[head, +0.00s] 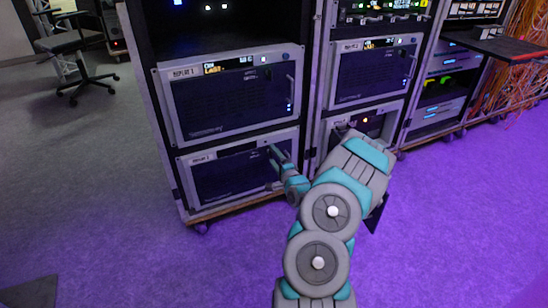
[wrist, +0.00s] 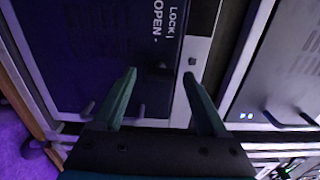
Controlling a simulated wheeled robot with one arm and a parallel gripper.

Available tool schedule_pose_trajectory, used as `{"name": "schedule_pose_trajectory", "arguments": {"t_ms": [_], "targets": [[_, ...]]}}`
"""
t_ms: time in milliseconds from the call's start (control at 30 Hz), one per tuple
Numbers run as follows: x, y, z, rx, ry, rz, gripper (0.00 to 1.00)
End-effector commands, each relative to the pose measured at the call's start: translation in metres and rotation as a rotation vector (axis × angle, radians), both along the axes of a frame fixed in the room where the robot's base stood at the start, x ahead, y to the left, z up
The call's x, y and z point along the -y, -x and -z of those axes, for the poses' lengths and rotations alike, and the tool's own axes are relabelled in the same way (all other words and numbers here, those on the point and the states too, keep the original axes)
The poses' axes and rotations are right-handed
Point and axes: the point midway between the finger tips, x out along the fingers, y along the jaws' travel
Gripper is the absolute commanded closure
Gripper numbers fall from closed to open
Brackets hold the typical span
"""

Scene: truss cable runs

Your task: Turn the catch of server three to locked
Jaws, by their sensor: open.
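My gripper (head: 273,151) reaches to the upper right part of the lower server (head: 232,172) in the left rack; that server's label is too small to read. In the wrist view my gripper (wrist: 160,76) is open, its two teal fingers apart with nothing clearly held. Beyond the fingertips is a dark server front (wrist: 90,50) with a printed label (wrist: 165,22) reading LOCK with an upright bar and OPEN with a dash. A small dark shape below the label, between the fingertips, may be the catch; its angle cannot be told.
A pale metal strip (wrist: 195,50) with a small dark knob lies beside the right finger. Another server (head: 222,95) sits above in the same rack, and a middle rack (head: 372,75) stands to the right. Purple-lit floor is clear in front; an office chair (head: 72,48) stands far left.

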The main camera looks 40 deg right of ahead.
Motion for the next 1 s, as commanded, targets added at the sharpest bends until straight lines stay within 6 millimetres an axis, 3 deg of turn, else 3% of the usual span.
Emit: {"name": "schedule_pose_trajectory", "arguments": {"t_ms": [267, 700, 1000], "targets": [[-0.001, 0.004, 0.0, -0.001, -0.001, 0.0, 0.25], [-0.012, 0.057, 0.0, 0.0, -0.001, 0.002, 0.25], [-0.018, 0.075, 0.0, 0.0, -0.001, 0.0, 0.25]]}}
